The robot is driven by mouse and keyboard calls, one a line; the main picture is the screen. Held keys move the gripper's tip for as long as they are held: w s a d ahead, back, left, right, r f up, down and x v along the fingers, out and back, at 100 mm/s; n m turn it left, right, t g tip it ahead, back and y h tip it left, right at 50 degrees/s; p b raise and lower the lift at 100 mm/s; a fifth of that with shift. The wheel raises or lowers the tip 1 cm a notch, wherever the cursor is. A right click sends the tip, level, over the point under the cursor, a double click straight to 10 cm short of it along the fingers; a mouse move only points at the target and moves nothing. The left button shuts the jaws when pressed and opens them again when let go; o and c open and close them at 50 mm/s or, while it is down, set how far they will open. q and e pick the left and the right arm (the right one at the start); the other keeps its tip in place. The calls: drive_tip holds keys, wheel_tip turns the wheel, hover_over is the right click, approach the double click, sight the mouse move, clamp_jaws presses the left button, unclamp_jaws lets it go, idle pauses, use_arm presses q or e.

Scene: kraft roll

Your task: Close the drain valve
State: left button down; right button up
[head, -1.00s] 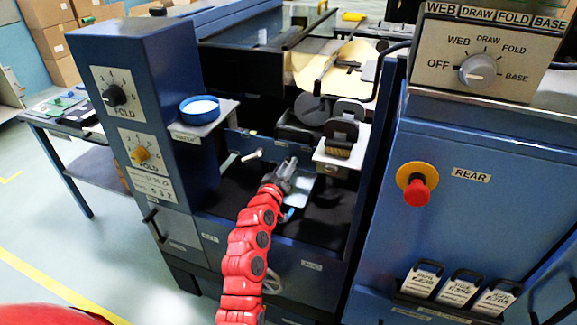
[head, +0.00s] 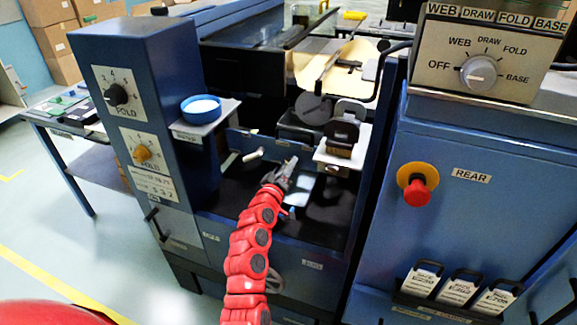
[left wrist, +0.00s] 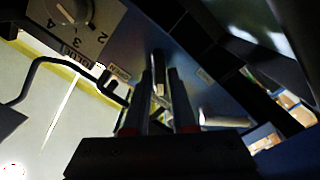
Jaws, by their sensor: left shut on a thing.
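My left gripper (head: 287,170) reaches into the dark open bay of the blue machine. In the left wrist view its two fingers (left wrist: 166,95) are close together around a narrow bar-like piece (left wrist: 159,88). I cannot tell surely whether this piece is the drain valve's handle. A short pale bar (head: 253,155) sticks out just left of the gripper in the head view. A small light-blue piece (head: 291,211) shows beside the wrist. No label readable as drain valve is visible, and the arm hides part of the bay. My right gripper is out of view.
A blue cabinet with dials (head: 115,95) stands left of the bay, with a blue round dish (head: 201,109) on a shelf. A red stop button (head: 417,192) is on the right panel.

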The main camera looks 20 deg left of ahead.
use_arm(q)
drive_tip(key=c, duration=0.8)
unclamp_jaws()
drive_tip(key=s, duration=0.5)
drive_tip(key=s+b, duration=0.1)
drive_tip(key=s, duration=1.1)
drive_tip(key=shift+s+a, duration=0.2)
drive_tip(key=shift+a, duration=0.1)
